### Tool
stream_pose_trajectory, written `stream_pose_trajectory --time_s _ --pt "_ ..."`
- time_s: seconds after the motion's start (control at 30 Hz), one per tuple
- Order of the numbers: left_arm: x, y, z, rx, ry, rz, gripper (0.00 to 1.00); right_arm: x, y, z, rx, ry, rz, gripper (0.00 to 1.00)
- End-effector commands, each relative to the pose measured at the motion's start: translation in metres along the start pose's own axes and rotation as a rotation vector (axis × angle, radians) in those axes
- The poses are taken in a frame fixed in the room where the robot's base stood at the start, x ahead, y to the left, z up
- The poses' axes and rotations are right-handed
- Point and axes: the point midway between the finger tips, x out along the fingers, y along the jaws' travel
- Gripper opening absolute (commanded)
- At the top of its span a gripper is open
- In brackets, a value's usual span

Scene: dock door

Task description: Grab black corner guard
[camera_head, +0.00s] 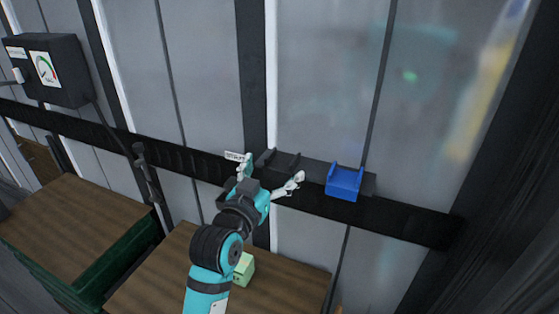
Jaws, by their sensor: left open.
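The black corner guard (281,161) appears as a dark, bracket-like shape on the dark ledge (316,173) along the door, left of a blue guard of similar shape (344,183). Its outline is hard to separate from the dark ledge. My left gripper (270,171) is open, its pale fingers spread just in front of and below the black guard. One fingertip is to its left and the other to its lower right. I cannot tell whether they touch it. The gripper hides part of the ledge. My right gripper is not in view.
A dark rail (400,222) crosses the panelled door. A wooden surface (160,285) lies below, with a light green block (244,268) beside my arm. Another wooden top with a green side (75,215) is at left. A black gauge box (48,70) hangs upper left.

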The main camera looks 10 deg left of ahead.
Motion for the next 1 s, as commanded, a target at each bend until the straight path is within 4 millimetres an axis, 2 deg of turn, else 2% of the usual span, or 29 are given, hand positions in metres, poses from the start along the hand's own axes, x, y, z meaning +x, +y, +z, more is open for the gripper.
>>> stream_pose_trajectory --time_s 0.1,0.23,0.6,0.87,0.9,1.0 --pt "0.013 0.000 -0.001 -0.001 0.000 0.000 0.94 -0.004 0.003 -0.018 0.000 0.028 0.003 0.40" --pt "0.019 -0.001 0.001 0.001 -0.002 -0.001 0.94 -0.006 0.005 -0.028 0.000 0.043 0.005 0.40" --pt "0.064 -0.008 0.007 0.000 -0.001 0.000 0.94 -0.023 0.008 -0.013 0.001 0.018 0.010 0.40" --pt "0.068 -0.008 0.009 0.000 -0.001 0.000 0.94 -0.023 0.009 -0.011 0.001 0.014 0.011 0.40" --pt "0.068 -0.008 0.009 0.000 -0.001 0.000 0.93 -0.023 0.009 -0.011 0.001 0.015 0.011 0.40" --pt "0.068 -0.008 0.009 0.000 -0.001 0.000 0.80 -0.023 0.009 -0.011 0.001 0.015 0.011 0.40"
